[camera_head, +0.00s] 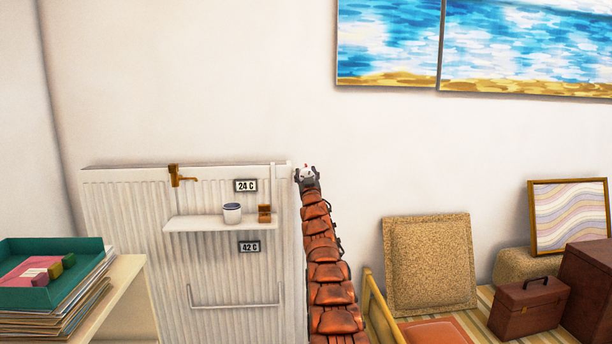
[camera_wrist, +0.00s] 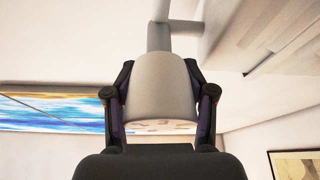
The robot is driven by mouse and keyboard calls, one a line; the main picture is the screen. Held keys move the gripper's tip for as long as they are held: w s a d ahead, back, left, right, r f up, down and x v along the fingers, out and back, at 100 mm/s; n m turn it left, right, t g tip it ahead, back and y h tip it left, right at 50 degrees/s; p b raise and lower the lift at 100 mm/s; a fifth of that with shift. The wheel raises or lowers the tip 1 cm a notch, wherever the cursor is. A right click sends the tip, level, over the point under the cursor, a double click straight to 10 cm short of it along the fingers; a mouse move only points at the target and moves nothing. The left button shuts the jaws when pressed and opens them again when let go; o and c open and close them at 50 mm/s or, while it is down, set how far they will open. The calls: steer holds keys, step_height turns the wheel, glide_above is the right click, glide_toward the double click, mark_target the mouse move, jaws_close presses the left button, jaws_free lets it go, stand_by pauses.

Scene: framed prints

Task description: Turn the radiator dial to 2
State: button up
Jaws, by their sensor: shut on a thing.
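The white radiator (camera_head: 130,220) stands against the wall in the head view. Its dial (camera_head: 306,173) is a small white knob with a red mark at the top right of the radiator. My gripper (camera_head: 308,182) is at the dial, at the end of my raised arm. In the wrist view the dial (camera_wrist: 160,92) is a pale rounded cylinder on a grey pipe. My gripper (camera_wrist: 160,105) is shut on it, with one dark finger on each side. Numbers show on the dial's lower face, but the setting is too small to read.
A shelf (camera_head: 190,224) on the radiator holds a white cup (camera_head: 232,213) and a small brown block (camera_head: 264,213). A brass tap (camera_head: 178,176) and two temperature labels are nearby. A tan cushion (camera_head: 430,262) and brown case (camera_head: 527,306) stand right. A table with a green tray (camera_head: 75,293) is left.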

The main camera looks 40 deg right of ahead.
steer(key=shift+a+r, duration=0.1)
steer(key=shift+r, duration=0.1)
steer(key=o, duration=1.1)
steer(key=shift+f, duration=0.1)
steer(key=shift+o, duration=0.3)
steer(key=shift+f, duration=0.25)
steer(key=shift+r, duration=0.1)
steer(key=shift+s+a, duration=0.2)
steer(key=shift+s, duration=0.1)
steer(key=shift+s+a, duration=0.2)
steer(key=shift+s, duration=0.05)
steer(key=shift+s+a, duration=0.1)
steer(key=shift+s, duration=0.25)
steer(key=s+a, duration=0.6)
steer(key=s, duration=0.3)
